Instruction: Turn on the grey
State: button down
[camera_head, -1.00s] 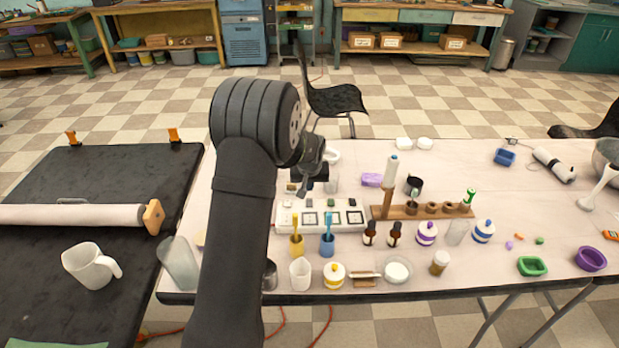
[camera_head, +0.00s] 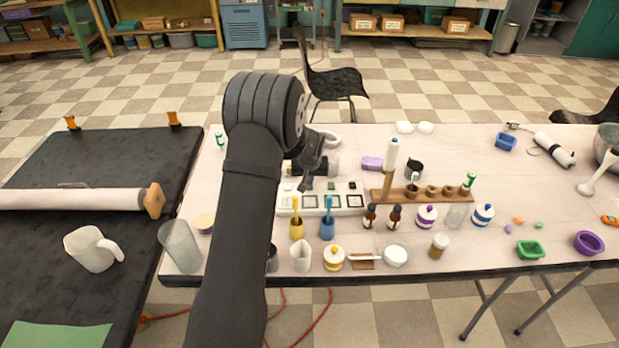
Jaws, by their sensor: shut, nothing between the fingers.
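A white power strip (camera_head: 368,207) lies on the table, with several dark square sockets along it. Small switches sit along its far edge: a pale one (camera_head: 288,187) at the left, a green one (camera_head: 331,186) and a dark one (camera_head: 352,185). Which one is grey is too small to tell. My gripper (camera_head: 305,187) is shut and empty, pointing down at the strip's far edge between the pale and green switches. It hides that part of the strip. Whether the tips touch it, I cannot tell.
Dropper bottles (camera_head: 395,218) stand nearby.

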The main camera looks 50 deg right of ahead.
jog(key=shift+a+f, duration=0.1)
jog(key=shift+s+a, duration=0.55)
jog(key=shift+s, duration=0.05)
jog(key=v, duration=1.4)
jog(key=shift+w+d+r, duration=0.2)
jog(key=shift+w+d, duration=0.15)
jog(key=shift+d, duration=0.05)
jog(key=shift+w+d+r, duration=0.15)
jog(key=shift+w+d, duration=0.35)
jog(key=shift+w, duration=0.05)
